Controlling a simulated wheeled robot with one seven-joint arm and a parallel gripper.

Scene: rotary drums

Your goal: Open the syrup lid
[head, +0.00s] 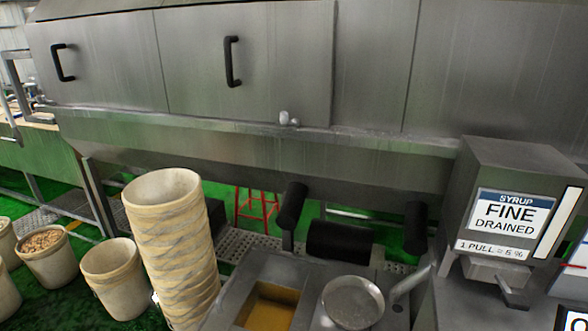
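A grey metal box (518,160) at the right carries a label (510,212) reading "SYRUP FINE DRAINED" and "1 PULL = 5%". A small spout and lever (508,291) sit below the label. A metal counter (288,270) at the bottom centre has a square opening with amber-yellow contents (268,306), uncovered in this view. A round, shallow metal piece (353,301) sits to its right; I cannot tell whether it is a lid or a pan. No part is clearly marked as the syrup lid. My gripper is not in view.
A tall stack of cream buckets (172,235) stands left of the counter. More buckets (113,275) stand on the green floor, one filled with brown pieces (42,241). A large steel housing (270,80) with black handles (232,61) spans the back. A red stool (257,205) stands beneath it.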

